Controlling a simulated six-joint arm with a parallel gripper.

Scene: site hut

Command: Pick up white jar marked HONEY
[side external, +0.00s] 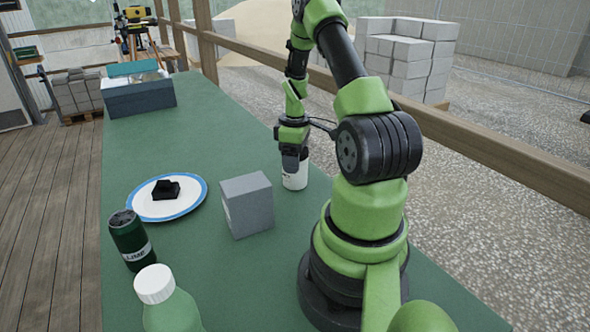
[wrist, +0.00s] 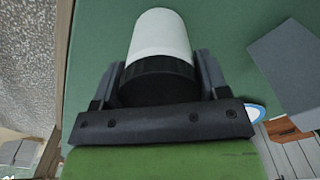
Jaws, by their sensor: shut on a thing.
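The white jar (side external: 296,181) stands upright at the right part of the green table, under my gripper (side external: 294,160). In the wrist view the jar (wrist: 160,38) shows a plain white body and a black ribbed lid. The two fingers of my gripper (wrist: 158,80) are closed on either side of the jar at its lid end. I cannot read the word HONEY in either view. Whether the jar's base touches the table is not clear.
A grey box (side external: 247,205) stands left of the jar. A blue-rimmed plate (side external: 140,206) holds a black item (side external: 166,190). A dark green LIME can (side external: 130,240) and a white-capped bottle (side external: 170,307) stand in front. A grey crate (side external: 138,100) is at the back; the table between is clear.

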